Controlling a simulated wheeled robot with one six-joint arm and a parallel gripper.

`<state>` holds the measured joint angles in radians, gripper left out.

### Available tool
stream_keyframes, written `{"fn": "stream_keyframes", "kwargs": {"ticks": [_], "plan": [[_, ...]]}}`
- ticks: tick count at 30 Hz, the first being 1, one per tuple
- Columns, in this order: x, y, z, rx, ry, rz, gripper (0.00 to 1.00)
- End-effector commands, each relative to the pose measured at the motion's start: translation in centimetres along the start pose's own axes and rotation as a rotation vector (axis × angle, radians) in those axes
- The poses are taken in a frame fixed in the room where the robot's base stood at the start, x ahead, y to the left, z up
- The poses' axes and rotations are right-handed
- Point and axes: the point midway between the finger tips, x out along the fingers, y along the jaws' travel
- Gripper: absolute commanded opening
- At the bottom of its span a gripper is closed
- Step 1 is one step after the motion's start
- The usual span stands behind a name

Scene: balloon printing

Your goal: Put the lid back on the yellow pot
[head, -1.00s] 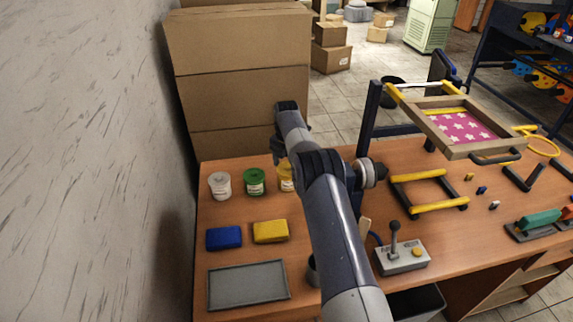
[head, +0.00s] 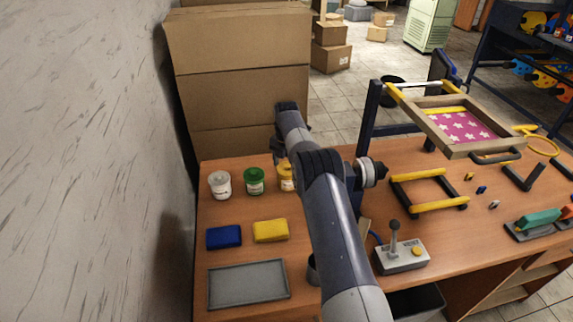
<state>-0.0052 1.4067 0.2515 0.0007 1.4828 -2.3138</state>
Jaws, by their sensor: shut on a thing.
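The yellow pot (head: 286,178) stands on the table at the back, right of the green pot. My arm hides its right side. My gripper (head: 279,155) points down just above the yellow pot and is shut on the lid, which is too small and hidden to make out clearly. I cannot tell whether the lid touches the pot's rim.
A green pot (head: 254,182) and a white pot (head: 220,186) stand in a row to the left. Blue (head: 223,237) and yellow (head: 270,231) blocks and a grey tray (head: 248,286) lie in front. A printing frame (head: 455,130) stands to the right. Cardboard boxes (head: 240,90) rise behind the table.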

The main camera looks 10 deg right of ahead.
Motion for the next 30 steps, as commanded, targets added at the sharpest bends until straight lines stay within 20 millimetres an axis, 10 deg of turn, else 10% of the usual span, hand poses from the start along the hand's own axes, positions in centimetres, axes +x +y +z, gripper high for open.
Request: {"fn": "stream_keyframes", "kwargs": {"ticks": [5,6,14,30], "plan": [[0.00,0.00,0.00,0.000,0.000,0.000,0.52],[0.00,0.00,0.00,0.000,0.000,0.000,0.76],[0.00,0.00,0.00,0.000,0.000,0.000,0.98],[-0.56,0.02,0.01,0.000,-0.001,0.001,1.00]]}}
